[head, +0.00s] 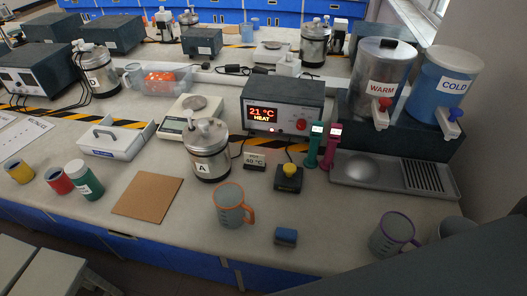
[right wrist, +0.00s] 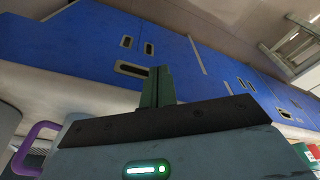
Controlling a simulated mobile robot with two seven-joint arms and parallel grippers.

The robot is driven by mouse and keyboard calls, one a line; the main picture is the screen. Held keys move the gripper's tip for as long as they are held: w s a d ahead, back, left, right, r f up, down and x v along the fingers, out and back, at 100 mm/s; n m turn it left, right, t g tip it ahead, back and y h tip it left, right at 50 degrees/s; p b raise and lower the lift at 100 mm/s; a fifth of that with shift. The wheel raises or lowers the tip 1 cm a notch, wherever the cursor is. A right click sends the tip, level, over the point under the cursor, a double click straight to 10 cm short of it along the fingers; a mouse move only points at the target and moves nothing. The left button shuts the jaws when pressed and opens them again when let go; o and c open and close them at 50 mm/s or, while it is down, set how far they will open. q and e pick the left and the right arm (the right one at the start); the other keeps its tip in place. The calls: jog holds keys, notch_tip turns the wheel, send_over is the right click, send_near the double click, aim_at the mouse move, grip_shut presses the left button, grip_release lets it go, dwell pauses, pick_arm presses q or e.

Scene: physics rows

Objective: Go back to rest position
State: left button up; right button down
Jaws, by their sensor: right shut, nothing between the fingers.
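My right gripper (right wrist: 157,86) shows in the right wrist view with its green fingers together and nothing between them. It is in front of the blue cabinet fronts (right wrist: 85,50). In the head view a dark part of my right arm crosses the lower right corner; its fingers are not visible there. My left gripper is in neither view.
A purple-handled mug (head: 393,234) stands near the bench's right front edge; its handle (right wrist: 38,150) shows close by in the right wrist view. An orange-rimmed mug (head: 232,204), a blue block (head: 286,237) and a cork mat (head: 148,195) lie along the front.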

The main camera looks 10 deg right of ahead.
jog(key=w+a+f+t+y, duration=0.1)
jog(key=w+a+f+t, duration=0.1)
jog(key=w+f+t, duration=0.4)
jog(key=shift+a+f+t+y, duration=0.3)
jog(key=shift+f+t, duration=0.3)
jog(key=shift+f, duration=1.2)
